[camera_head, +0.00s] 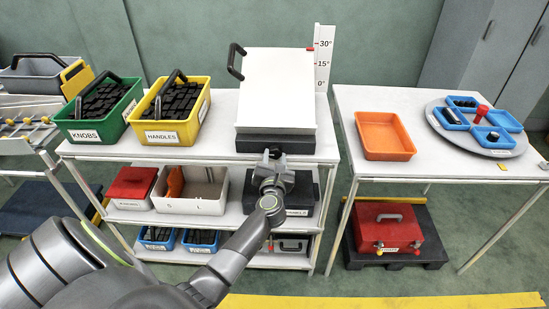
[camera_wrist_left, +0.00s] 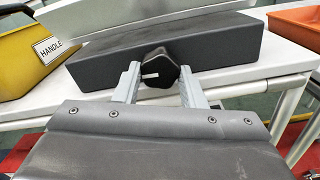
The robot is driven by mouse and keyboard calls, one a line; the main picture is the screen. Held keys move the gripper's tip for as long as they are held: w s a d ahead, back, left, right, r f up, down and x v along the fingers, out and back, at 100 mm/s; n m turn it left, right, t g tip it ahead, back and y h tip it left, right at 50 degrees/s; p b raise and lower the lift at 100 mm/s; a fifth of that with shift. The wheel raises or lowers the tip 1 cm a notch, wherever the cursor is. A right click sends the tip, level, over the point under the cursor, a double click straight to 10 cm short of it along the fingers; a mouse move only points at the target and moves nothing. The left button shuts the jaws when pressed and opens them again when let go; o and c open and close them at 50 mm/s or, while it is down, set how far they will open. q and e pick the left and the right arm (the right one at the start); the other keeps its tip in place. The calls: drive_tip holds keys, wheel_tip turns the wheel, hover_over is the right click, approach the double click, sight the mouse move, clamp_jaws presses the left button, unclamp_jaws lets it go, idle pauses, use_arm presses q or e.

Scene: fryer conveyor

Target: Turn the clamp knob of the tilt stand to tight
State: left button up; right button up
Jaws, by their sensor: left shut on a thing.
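The tilt stand (camera_head: 277,92) is on the middle table, a white plate on a dark base (camera_head: 246,144) with a black handle at its upper left. An angle scale (camera_head: 323,58) marked 0°, 15° and 30° stands behind its right side. The black clamp knob (camera_wrist_left: 157,74) is on the front face of the base, with a white mark pointing left in the left wrist view. My left gripper (camera_wrist_left: 160,88) is shut on the knob, one finger on each side. In the head view the left gripper (camera_head: 270,160) largely hides the knob. My right gripper is not in view.
A green KNOBS bin (camera_head: 85,133) and a yellow HANDLES bin (camera_head: 161,138) stand left of the stand. An orange tray (camera_head: 385,154) and a round grey turntable (camera_head: 490,152) with blue trays are on the right table. A gap separates the tables.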

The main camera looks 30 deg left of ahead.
use_arm(q)
drive_tip(key=m+p, duration=0.3)
drive_tip(key=shift+r, duration=0.2)
drive_tip(key=m+p, duration=0.3)
drive_tip(key=m, duration=0.1)
drive_tip(key=m+p, duration=0.3)
drive_tip(key=m, duration=0.1)
drive_tip(key=shift+m, duration=0.3)
drive_tip(key=shift+m+p, duration=1.05)
drive_tip(key=shift+m, duration=0.95)
drive_tip(key=shift+f, duration=0.1)
drive_tip(key=o, duration=1)
drive_tip(key=shift+s, duration=0.1)
